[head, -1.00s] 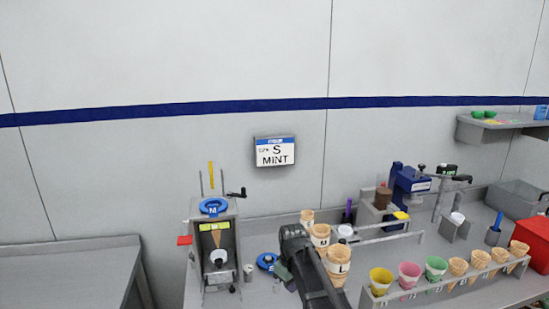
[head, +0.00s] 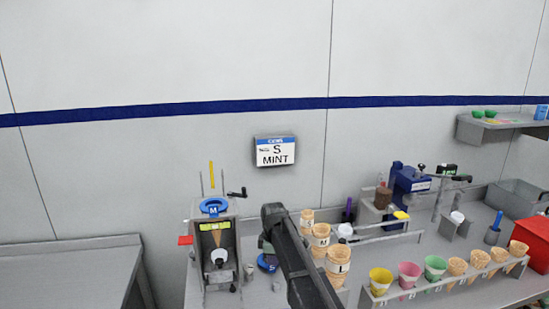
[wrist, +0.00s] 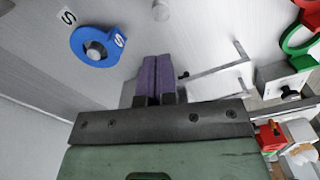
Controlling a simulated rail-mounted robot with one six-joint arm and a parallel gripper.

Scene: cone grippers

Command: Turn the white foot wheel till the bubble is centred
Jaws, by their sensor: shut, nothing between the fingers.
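The stand (head: 213,250) at the left of the bench holds a cone under a blue ring marked M. A yellow-green strip on its front (head: 212,226) looks like the level; its bubble is too small to make out. A small pale knob (head: 249,270) by the stand's right foot may be the white foot wheel; I cannot be sure. My gripper shows in the wrist view with its purple fingers (wrist: 156,78) shut together and empty. In the head view it is right of the stand, its fingertips hidden. A pale round piece (wrist: 160,10) lies beyond the fingers, apart from them.
A blue ring marked S (wrist: 95,47) sits around a peg left of my fingers. Stacked cones (head: 338,262) stand close right of my arm. A rack of coloured and wafer cones (head: 437,268) lies further right. A crank (head: 237,193) sticks out from the stand's top.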

